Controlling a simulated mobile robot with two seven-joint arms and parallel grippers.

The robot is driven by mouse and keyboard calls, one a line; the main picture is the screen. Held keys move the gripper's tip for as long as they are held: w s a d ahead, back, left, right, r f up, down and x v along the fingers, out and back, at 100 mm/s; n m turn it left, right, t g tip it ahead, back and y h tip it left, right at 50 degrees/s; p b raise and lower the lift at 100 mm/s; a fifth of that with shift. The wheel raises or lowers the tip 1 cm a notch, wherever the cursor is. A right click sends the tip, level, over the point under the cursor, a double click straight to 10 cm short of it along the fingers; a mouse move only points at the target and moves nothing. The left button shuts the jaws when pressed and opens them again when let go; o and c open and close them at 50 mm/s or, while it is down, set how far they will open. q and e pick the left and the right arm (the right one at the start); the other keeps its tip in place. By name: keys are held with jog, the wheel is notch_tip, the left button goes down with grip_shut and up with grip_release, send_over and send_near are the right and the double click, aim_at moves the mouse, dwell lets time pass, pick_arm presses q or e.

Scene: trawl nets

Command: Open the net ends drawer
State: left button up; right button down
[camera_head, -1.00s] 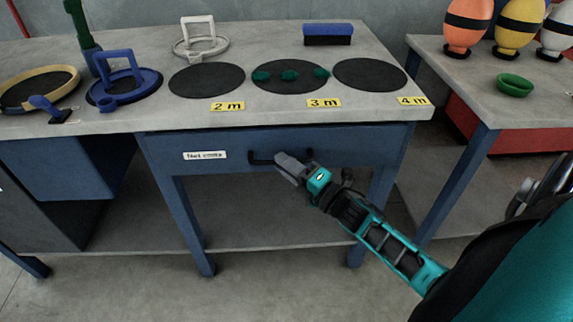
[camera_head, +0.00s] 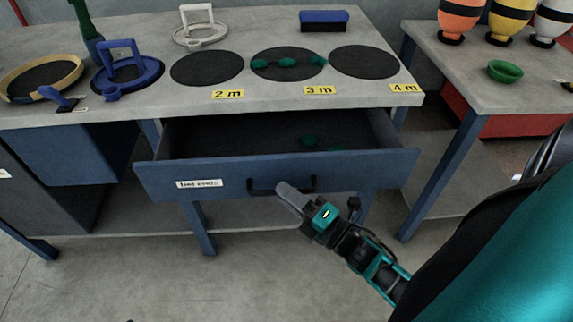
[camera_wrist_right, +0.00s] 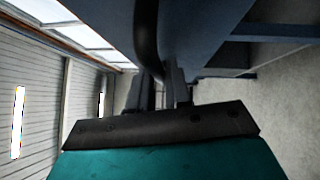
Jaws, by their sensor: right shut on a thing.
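The blue net ends drawer (camera_head: 350,173) is pulled out from under the workbench, with its dark interior and green pieces (camera_head: 309,141) showing inside. A white label (camera_head: 199,184) is on its front, left of a dark bar handle (camera_head: 262,187). My right gripper (camera_head: 287,193) is shut on the handle at the drawer's front. In the right wrist view the dark handle (camera_wrist_right: 147,45) runs down to the fingers. My left gripper is not in view.
The grey workbench top (camera_head: 130,113) carries dark round discs, 2 m, 3 m and 4 m labels, blue and yellow rings and a blue brush (camera_head: 324,19). A second table (camera_head: 455,80) with floats and a green bowl (camera_head: 505,72) stands at right. Floor in front is clear.

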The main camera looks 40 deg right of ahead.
jog(key=shift+s+a, duration=0.35)
jog(key=shift+s, duration=0.25)
jog(key=shift+s+a, duration=0.35)
jog(key=shift+s, duration=0.2)
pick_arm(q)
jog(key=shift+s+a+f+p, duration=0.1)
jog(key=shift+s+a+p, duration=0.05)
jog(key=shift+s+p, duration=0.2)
pick_arm(e)
jog(key=shift+s+a, duration=0.45)
jog(key=shift+s, duration=0.25)
jog(key=c, duration=1.1)
grip_release()
jog(key=shift+c, duration=0.2)
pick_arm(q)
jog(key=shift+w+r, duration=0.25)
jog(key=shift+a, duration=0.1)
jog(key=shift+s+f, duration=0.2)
pick_arm(e)
jog(key=v, duration=1.3)
